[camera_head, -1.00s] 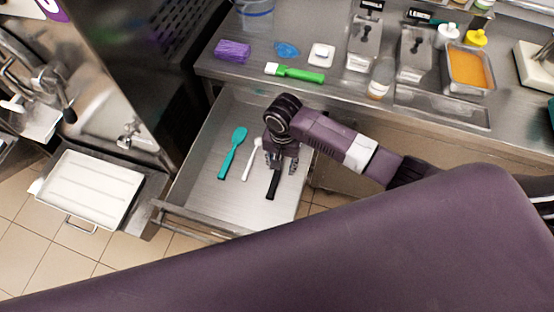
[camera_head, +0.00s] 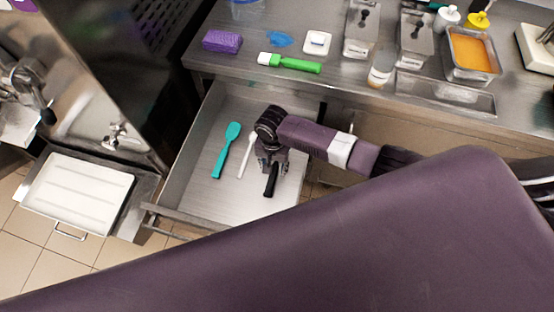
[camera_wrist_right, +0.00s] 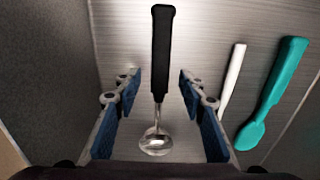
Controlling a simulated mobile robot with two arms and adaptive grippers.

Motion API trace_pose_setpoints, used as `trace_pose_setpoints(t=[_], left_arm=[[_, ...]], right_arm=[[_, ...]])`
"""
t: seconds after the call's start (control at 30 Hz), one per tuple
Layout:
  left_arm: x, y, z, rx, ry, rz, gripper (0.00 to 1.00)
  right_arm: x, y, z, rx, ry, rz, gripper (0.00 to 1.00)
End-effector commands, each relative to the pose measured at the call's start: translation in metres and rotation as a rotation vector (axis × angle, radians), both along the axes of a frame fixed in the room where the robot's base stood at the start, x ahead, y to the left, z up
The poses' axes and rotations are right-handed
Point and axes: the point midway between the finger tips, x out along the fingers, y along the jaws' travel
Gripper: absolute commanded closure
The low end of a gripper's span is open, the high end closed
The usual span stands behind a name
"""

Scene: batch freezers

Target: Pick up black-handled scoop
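The black-handled scoop (camera_wrist_right: 161,55) lies in the open metal drawer (camera_head: 207,197). In the right wrist view its black handle points up the picture, and its round metal head is near the bottom. My right gripper (camera_wrist_right: 160,85) is open, with its blue-padded fingers on either side of the scoop and a gap to each side. In the head view my right gripper (camera_head: 272,168) is over the drawer, and only the scoop's black handle (camera_head: 271,182) shows below it. My left gripper is not in view.
A teal spatula (camera_head: 226,150) and a white-handled utensil (camera_head: 246,154) lie left of the scoop in the drawer. The counter above holds a green brush (camera_head: 295,65), a purple sponge (camera_head: 222,41) and metal containers. A white tray (camera_head: 78,192) is at left.

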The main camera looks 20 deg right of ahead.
Motion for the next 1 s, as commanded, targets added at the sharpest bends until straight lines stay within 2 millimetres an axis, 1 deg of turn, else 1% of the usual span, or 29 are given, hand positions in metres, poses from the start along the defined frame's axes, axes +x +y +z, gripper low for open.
trace_pose_setpoints(t=[0.03,0.1,0.33,0.67,0.7,1.0], left_arm=[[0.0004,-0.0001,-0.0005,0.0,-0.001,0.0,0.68],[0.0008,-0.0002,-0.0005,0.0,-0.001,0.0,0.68],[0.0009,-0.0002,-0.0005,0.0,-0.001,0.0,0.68],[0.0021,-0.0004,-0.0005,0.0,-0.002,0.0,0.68],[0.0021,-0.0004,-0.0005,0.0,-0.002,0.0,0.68],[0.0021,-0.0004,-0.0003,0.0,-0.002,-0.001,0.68]], right_arm=[[0.0002,0.0002,-0.0044,0.0,0.0,-0.001,0.62],[0.0003,0.0003,-0.0072,0.001,-0.001,0.0,0.62],[0.0003,0.0005,-0.008,0.002,-0.001,0.001,0.62],[0.0002,0.0003,-0.0079,0.002,-0.001,0.001,0.99],[0.0002,0.0003,-0.0079,0.002,-0.001,0.001,1.0],[0.0006,0.0003,-0.0066,0.001,-0.002,0.001,1.0]])
